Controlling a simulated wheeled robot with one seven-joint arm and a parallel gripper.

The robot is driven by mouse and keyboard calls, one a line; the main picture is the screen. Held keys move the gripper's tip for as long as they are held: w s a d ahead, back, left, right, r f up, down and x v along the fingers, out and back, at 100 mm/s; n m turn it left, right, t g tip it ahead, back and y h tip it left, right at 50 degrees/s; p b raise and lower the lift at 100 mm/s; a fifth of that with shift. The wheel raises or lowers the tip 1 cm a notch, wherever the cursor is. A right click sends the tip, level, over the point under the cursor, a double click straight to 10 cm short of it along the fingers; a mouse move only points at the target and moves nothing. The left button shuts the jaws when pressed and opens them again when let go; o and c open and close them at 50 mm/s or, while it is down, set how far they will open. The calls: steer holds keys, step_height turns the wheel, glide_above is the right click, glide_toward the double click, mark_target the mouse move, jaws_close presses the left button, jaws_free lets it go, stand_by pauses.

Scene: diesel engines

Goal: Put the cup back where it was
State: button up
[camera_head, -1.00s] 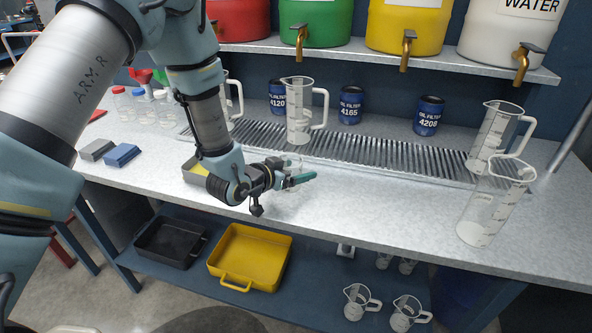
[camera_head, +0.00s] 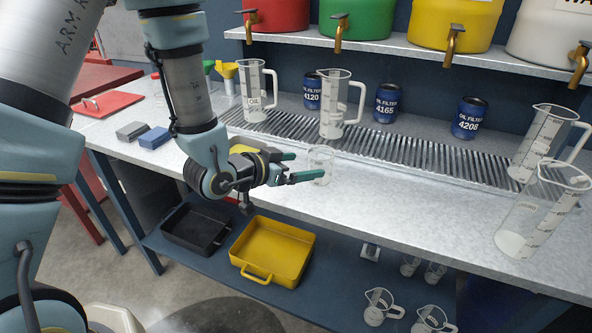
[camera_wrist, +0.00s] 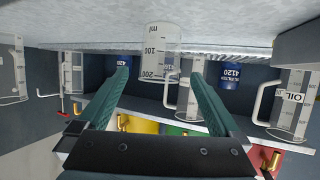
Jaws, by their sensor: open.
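A small clear measuring cup (camera_head: 321,160) stands on the grey workbench (camera_head: 400,199), in front of the slotted drain grate. My gripper (camera_head: 309,166) is open, with its green fingers pointing right toward the cup. The cup is just beyond the fingertips; the nearer finger overlaps its lower edge in the head view. The wrist view is upside down. There the cup (camera_wrist: 161,55), with its ml marks, shows ahead of the gap between the spread fingers (camera_wrist: 161,68). Nothing is held between them.
A tall jug (camera_head: 335,110) and an OIL jug (camera_head: 253,95) stand behind on the grate (camera_head: 400,150). Blue oil filters (camera_head: 387,104) stand along the back. Two tall jugs (camera_head: 527,215) (camera_head: 540,140) are at right. A yellow tray (camera_head: 272,250) is on the lower shelf.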

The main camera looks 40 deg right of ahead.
steer(key=shift+s+a+r, duration=0.1)
steer(key=shift+a+r, duration=0.2)
steer(key=shift+a, duration=0.35)
